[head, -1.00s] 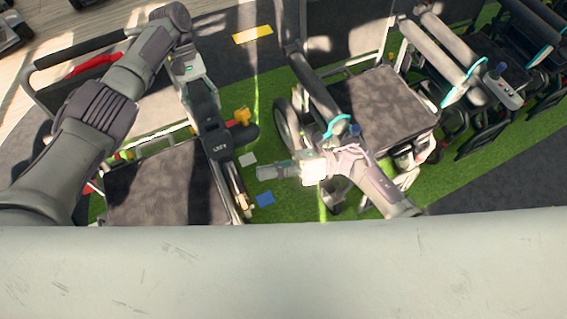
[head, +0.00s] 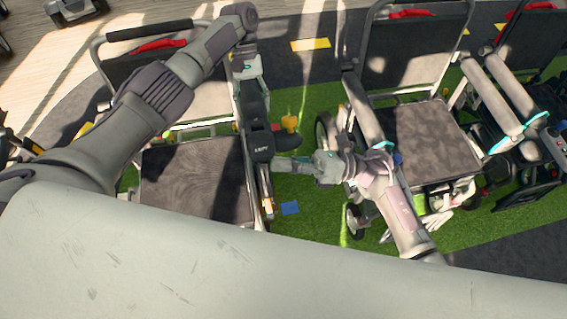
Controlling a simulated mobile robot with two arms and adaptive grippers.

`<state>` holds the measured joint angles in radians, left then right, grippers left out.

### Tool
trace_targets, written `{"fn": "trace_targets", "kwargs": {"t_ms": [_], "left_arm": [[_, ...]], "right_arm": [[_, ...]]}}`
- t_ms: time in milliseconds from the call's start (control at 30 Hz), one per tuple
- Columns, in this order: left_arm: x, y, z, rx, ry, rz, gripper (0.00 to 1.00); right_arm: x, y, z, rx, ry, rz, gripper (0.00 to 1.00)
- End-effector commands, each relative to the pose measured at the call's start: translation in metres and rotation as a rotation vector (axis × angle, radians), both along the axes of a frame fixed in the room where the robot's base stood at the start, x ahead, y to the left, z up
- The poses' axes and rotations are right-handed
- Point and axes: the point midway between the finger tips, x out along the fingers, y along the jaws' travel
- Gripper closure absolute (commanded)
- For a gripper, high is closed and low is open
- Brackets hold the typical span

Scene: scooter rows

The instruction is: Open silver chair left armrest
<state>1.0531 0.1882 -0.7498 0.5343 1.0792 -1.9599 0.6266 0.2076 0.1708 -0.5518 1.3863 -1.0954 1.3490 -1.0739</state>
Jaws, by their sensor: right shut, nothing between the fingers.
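A chair with a silver frame (head: 98,62) and a dark grey seat (head: 195,180) stands at left in the head view. A dark armrest piece (head: 255,108) with a small label runs along the picture-right side of its seat. My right gripper (head: 278,165) is shut and empty. Its fingertips point left, close beside the front of that armrest; I cannot tell if they touch. My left arm reaches over the chair's back, and my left gripper (head: 248,66) is by the rear of the armrest. Its fingers are not clear against the dark parts.
A second grey-seated chair (head: 430,145) stands at right, behind my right forearm, with more chairs at the far right. Green floor (head: 310,220) with a blue square (head: 290,208) lies between the chairs. A yellow marking (head: 310,44) is behind them.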

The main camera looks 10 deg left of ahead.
Motion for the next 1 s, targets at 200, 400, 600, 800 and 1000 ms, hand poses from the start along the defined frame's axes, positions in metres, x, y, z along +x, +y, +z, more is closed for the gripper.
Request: {"fn": "trace_targets", "kwargs": {"t_ms": [200,400,600,800,1000], "left_arm": [[-0.001,0.0,-0.003,0.002,0.002,0.0,1.0],[-0.003,-0.001,-0.005,0.001,0.007,-0.002,1.0],[-0.002,-0.001,-0.003,0.001,0.005,-0.002,0.17],[-0.001,-0.001,-0.002,0.001,0.002,-0.001,0.17],[0.0,0.0,0.007,0.001,-0.002,0.0,0.17]], "right_arm": [[0.013,0.005,0.028,0.01,-0.005,-0.005,1.0],[0.014,0.006,0.03,0.015,-0.006,-0.007,1.0],[0.014,0.006,0.029,0.012,-0.006,-0.005,1.0],[0.013,0.005,0.026,0.009,-0.003,-0.004,1.0],[0.013,0.005,0.026,0.006,-0.003,-0.004,1.0]]}}
